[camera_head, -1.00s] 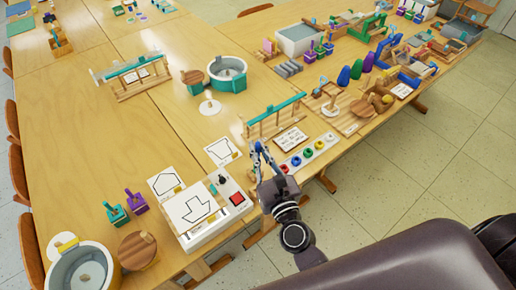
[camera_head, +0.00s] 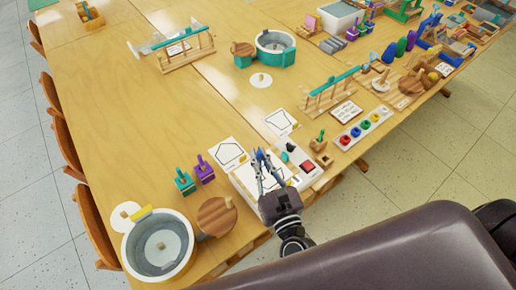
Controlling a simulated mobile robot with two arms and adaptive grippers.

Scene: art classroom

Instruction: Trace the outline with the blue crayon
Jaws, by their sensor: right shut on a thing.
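My right gripper (camera_head: 262,158) is over the white board (camera_head: 239,187) near the table's front edge. It is shut on the blue crayon (camera_head: 259,153), of which only a little blue shows between the fingertips. The sheet with the arrow outline (camera_head: 247,175) lies on the board, and the gripper and wrist hide much of it. I cannot tell whether the crayon touches the sheet. My left gripper is not in view.
A red pad (camera_head: 307,167) and a dark green piece (camera_head: 290,147) are at the board's right. Teal (camera_head: 184,183) and purple (camera_head: 204,171) stamps, a round tub (camera_head: 130,245) and a wooden disc (camera_head: 217,217) stand left. Outline cards (camera_head: 228,152) lie behind.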

